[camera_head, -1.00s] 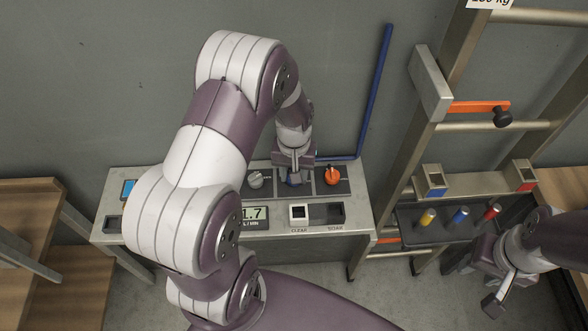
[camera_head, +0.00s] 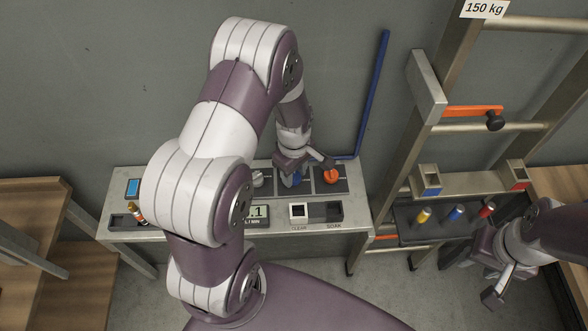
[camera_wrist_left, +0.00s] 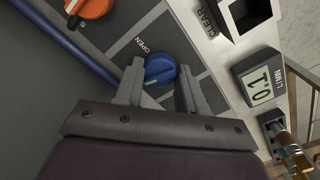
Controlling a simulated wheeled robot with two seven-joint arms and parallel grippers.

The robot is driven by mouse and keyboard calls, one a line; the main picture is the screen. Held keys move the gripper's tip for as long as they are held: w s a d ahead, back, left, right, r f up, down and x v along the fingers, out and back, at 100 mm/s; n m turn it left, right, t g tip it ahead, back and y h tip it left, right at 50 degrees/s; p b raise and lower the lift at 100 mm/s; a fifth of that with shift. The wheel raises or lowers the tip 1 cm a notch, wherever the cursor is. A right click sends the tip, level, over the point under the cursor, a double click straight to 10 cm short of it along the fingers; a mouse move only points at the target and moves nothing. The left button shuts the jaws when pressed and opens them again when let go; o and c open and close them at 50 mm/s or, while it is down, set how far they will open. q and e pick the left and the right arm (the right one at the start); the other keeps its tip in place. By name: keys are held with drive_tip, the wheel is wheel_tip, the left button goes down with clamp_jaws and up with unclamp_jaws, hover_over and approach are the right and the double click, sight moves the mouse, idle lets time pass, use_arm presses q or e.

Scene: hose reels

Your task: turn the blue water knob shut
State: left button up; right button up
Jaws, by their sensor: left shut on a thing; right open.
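The blue water knob (camera_wrist_left: 160,68) sits on a dark panel of the console, between the two fingers of my left gripper (camera_wrist_left: 156,88). The fingers touch its sides and are shut on it. The word OPEN is printed beside it. In the head view the blue knob (camera_head: 291,180) is partly hidden below my left gripper (camera_head: 294,168), whose wrist is turned askew. The flow display (camera_wrist_left: 262,84) appears to read 0.1 L/MIN; my arm partly covers it in the head view. My right gripper (camera_head: 490,282) is open and empty at the lower right.
An orange knob (camera_head: 331,175) is close right of my left gripper, and a grey knob (camera_head: 262,178) is on its left. A blue pipe (camera_head: 374,95) rises behind. A metal rack (camera_head: 440,110) with coloured plugs stands at the right, near my right gripper.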

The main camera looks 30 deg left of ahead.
sight(294, 174)
use_arm(q)
drive_tip(key=shift+n, duration=1.6)
drive_tip(key=o, duration=1.1)
drive_tip(key=shift+c, duration=0.2)
wheel_tip(294, 174, up, 13)
drive_tip(key=b, duration=0.1)
drive_tip(key=shift+f, duration=0.1)
